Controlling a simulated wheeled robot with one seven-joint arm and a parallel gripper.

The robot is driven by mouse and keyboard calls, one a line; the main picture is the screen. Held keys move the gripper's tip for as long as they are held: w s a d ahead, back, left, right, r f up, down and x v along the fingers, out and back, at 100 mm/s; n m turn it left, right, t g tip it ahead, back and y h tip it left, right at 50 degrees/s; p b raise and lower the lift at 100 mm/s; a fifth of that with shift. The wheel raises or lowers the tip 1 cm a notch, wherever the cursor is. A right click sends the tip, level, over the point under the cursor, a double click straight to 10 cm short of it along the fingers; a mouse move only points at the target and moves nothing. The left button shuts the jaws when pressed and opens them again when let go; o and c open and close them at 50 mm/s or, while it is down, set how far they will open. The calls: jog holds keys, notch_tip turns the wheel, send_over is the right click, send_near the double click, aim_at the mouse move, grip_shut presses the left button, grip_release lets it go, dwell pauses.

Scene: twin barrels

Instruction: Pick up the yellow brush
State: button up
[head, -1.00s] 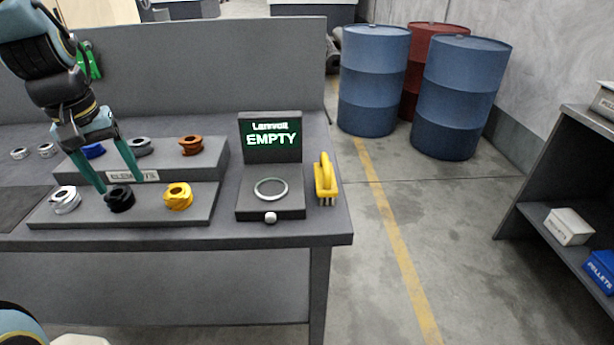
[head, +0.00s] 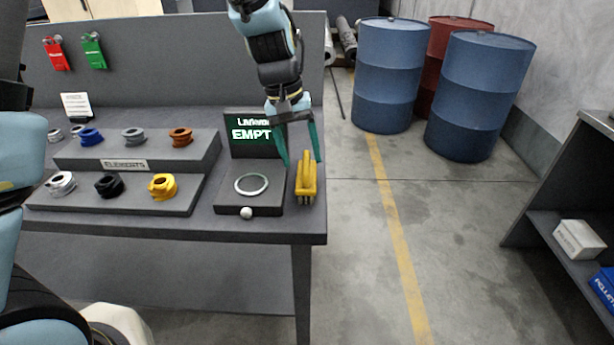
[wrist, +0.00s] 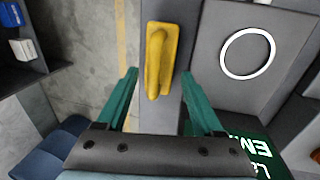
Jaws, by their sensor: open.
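The yellow brush (head: 306,180) stands near the right end of the grey workbench (head: 262,229), bristles down with its handle on top. It also shows in the wrist view (wrist: 160,60), lying beyond the fingertips and roughly centred between them. My gripper (head: 303,163) is open, with green fingers pointing down above and slightly behind the brush. In the wrist view the two fingers (wrist: 159,73) are spread on either side of the brush's near end. I see no contact with it, though the exact height gap is hard to tell.
A device with a white ring (head: 251,184) and a screen reading EMPTY (head: 250,134) stands just left of the brush. Stepped stands with coloured elements (head: 162,187) are further left. The bench's right edge is close to the brush. Blue barrels (head: 387,75) stand on the floor beyond.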

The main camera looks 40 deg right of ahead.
aim_at(304, 170)
jog(key=f, duration=0.2)
jog(key=s+f+p, duration=0.1)
jog(key=f, duration=0.1)
jog(key=shift+d, duration=0.1)
jog(key=shift+d+f+p, duration=0.1)
jog(key=shift+f+p, duration=0.2)
jog(key=shift+f, duration=0.35)
grip_shut()
